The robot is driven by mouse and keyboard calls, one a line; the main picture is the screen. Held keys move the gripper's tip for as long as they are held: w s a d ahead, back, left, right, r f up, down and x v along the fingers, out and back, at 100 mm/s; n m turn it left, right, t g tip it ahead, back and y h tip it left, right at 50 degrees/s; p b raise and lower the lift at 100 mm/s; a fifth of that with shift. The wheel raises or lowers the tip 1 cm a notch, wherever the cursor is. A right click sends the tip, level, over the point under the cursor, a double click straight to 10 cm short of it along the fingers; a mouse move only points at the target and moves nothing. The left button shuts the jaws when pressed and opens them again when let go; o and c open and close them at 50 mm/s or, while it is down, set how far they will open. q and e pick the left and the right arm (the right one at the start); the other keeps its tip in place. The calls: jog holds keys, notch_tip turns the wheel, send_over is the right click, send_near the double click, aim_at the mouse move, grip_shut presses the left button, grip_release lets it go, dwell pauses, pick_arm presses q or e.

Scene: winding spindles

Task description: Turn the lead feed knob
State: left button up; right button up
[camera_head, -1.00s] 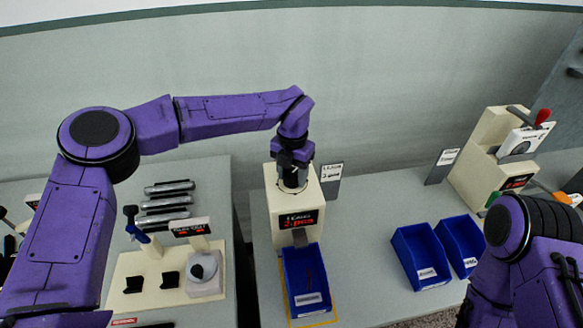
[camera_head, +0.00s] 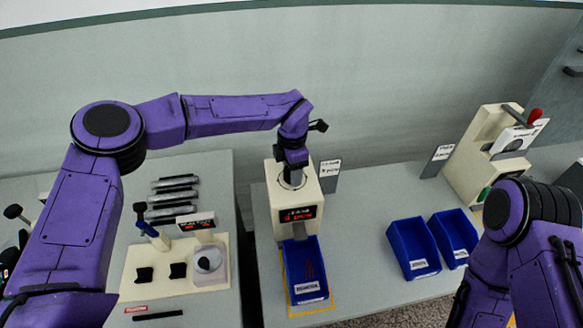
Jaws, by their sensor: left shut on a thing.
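A cream lead feeder (camera_head: 277,190) with a lit red display (camera_head: 298,214) stands in the middle of the bench. My left gripper (camera_head: 294,172) points straight down on top of it. It is shut on the feed knob, which the fingers and wrist largely hide. A grey ring shows on the feeder's top around the fingertips. A blue bin (camera_head: 289,274) sits below the feeder's front, with thin reddish leads (camera_head: 309,268) inside. My right arm is at the lower right; its gripper is out of view.
A cream winding fixture (camera_head: 150,276) with a round spindle stands left. Several dark-grey rods (camera_head: 175,195) lie behind it. Two blue bins (camera_head: 412,240) (camera_head: 455,228) and a cream machine with a red handle (camera_head: 480,150) are on the right. Bench between the feeder and right bins is clear.

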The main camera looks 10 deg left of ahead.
dwell(0.3)
pick_arm(q)
jog(key=o, duration=1)
jog(key=shift+o, duration=0.2)
notch_tip(320, 180, up, 10)
jog(key=b, duration=0.3)
jog(key=shift+r, duration=0.35)
jog(key=shift+s+a, duration=0.1)
